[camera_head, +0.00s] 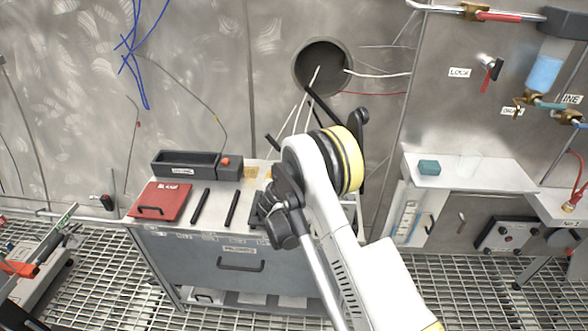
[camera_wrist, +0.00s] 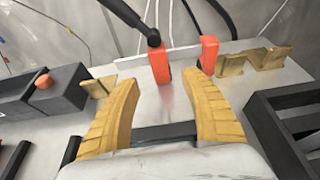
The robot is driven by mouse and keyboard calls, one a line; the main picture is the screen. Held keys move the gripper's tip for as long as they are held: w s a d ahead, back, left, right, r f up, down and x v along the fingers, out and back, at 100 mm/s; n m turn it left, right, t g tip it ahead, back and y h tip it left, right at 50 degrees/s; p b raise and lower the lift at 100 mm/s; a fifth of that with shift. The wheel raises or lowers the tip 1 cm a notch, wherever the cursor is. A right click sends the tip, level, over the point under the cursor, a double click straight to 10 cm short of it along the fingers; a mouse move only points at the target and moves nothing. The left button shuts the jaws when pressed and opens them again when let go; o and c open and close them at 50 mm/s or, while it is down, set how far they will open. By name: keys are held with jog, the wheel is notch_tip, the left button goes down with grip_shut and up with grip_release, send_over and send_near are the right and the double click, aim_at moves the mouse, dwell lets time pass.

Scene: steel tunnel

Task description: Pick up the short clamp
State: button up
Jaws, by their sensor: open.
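A clamp with two orange jaws (camera_wrist: 161,63), a thin steel bar (camera_wrist: 185,54) and a black handle (camera_wrist: 130,18) shows in the wrist view. It stands at the back of the grey bench top, beyond my fingertips. My gripper (camera_wrist: 163,82) is open, its two ribbed tan fingers spread wide with nothing between them. The left orange jaw lies ahead of the gap and the right jaw is near the right fingertip; I cannot tell whether anything touches. In the head view my arm hides the gripper and most of the clamp's area.
The grey workbench (camera_head: 190,262) carries a black tray (camera_head: 195,166), a red case (camera_head: 160,202) and two black bars (camera_head: 232,208). In the wrist view, brass brackets (camera_wrist: 257,60) stand right of the clamp and a black slotted holder (camera_wrist: 287,125) is close on the right.

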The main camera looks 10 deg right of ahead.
jog(key=b+x, duration=0.1)
jog(key=x, duration=0.2)
jog(key=shift+w+f, duration=0.1)
jog(key=shift+f, duration=0.15)
jog(key=w+f+b, duration=0.1)
jog(key=w+d+f+b, duration=0.1)
jog(key=w+f, duration=0.1)
jog(key=shift+w+d+b, duration=0.1)
jog(key=shift+w+b, duration=0.15)
jog(key=shift+b, duration=0.05)
jog(key=shift+w+d, duration=0.15)
jog(key=shift+w, duration=0.2)
jog(key=shift+r, duration=0.1)
grip_shut()
jog(key=shift+r, duration=0.1)
